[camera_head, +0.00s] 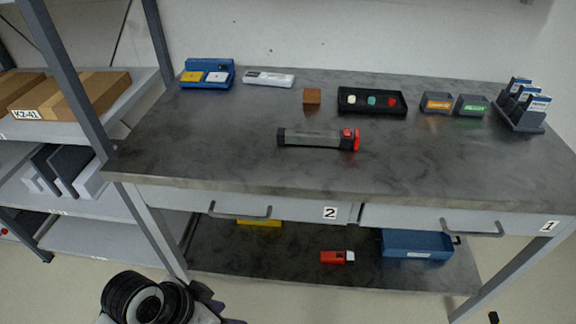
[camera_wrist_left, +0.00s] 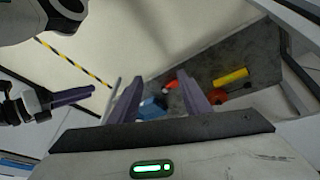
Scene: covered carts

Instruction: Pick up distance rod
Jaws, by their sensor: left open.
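Two things are rod-like, and I cannot tell which is the distance rod. A dark grey cylinder with black ends and a red cap (camera_head: 318,139) lies on its side on the table top. A yellow bar (camera_wrist_left: 232,77) lies on the lower shelf in the left wrist view; in the head view it is partly hidden under the drawers (camera_head: 259,222). My left gripper (camera_wrist_left: 160,77) is open, its purple fingers apart with nothing held. In the head view my left arm shows at the bottom, below the table. Another purple gripper, my right (camera_wrist_left: 70,96), shows at the wrist view's left.
The table (camera_head: 220,150) also holds a blue tray (camera_head: 208,73), a wooden cube (camera_head: 312,96), a black holder (camera_head: 371,101) and small bins (camera_head: 437,102). The lower shelf holds a red block (camera_head: 334,257) and a blue bin (camera_head: 416,244). Drawer handles (camera_head: 240,211) stick out in front.

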